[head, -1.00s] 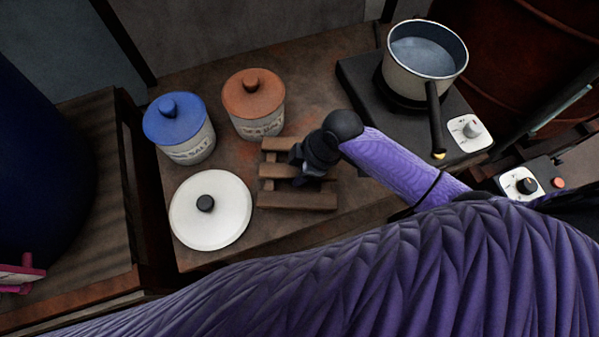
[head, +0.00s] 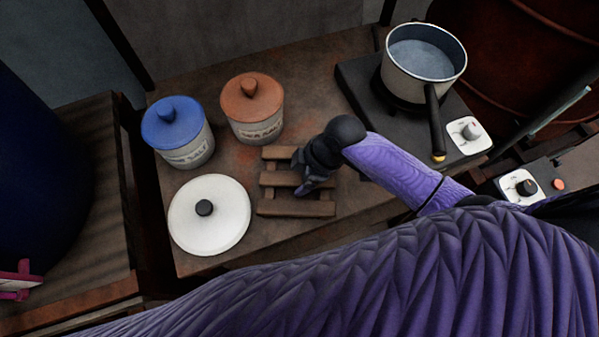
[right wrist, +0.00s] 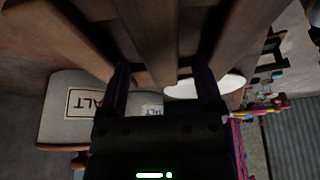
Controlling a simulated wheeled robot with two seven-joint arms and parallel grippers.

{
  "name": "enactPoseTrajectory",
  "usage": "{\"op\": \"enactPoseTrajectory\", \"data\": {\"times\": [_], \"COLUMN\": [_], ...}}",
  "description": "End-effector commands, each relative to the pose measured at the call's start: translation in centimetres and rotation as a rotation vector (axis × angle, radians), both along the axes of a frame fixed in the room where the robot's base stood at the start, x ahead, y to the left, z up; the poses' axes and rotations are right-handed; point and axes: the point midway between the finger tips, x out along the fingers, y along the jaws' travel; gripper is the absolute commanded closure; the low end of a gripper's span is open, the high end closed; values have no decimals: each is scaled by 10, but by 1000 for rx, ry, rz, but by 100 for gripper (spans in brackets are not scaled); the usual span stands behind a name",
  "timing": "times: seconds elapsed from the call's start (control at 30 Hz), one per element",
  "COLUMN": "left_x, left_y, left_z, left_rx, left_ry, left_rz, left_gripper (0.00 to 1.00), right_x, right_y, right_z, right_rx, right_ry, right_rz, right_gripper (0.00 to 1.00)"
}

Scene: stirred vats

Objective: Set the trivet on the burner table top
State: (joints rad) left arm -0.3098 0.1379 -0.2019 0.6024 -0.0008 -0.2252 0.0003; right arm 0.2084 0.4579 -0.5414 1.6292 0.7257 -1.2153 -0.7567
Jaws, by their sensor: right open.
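The trivet (head: 268,207), a brown wooden frame of parallel slats, lies flat on the burner table top (head: 335,225), as far as I can see. It is between the white lid and the hot plate. My right gripper (head: 305,188) is at the trivet's right part, open, with its fingers down among the slats. In the right wrist view the trivet's slats (right wrist: 148,45) loom close, and the middle slat passes between the two spread fingers (right wrist: 163,88). The arm hides the trivet's upper right part. My left gripper is not in view.
A blue-lidded jar (head: 190,150) and an orange-lidded jar (head: 258,128) stand behind the trivet. A white round lid (head: 225,222) lies close at its left. A pot (head: 412,85) of liquid stands on the black hot plate (head: 352,82). Table is bare in front of the trivet.

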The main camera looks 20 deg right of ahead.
Motion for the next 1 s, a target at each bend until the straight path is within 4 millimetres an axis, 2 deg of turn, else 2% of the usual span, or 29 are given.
{"op": "enactPoseTrajectory", "data": {"times": [0.03,0.2,0.3,0.4,0.9,1.0], "left_x": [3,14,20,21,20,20], "left_y": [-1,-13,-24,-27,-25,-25], "left_z": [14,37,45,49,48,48], "left_rx": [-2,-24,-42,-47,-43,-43], "left_ry": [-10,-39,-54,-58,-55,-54], "left_rz": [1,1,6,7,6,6], "left_gripper": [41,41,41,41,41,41], "right_x": [-1,-8,-11,-13,-15,-26], "right_y": [-5,-23,-30,-35,-36,-25], "right_z": [21,66,85,95,96,93], "right_rx": [-3,-3,-1,1,1,8], "right_ry": [-4,-4,-3,-1,1,12], "right_rz": [0,0,2,2,-1,-41], "right_gripper": [15,15,15,15,15,15]}}
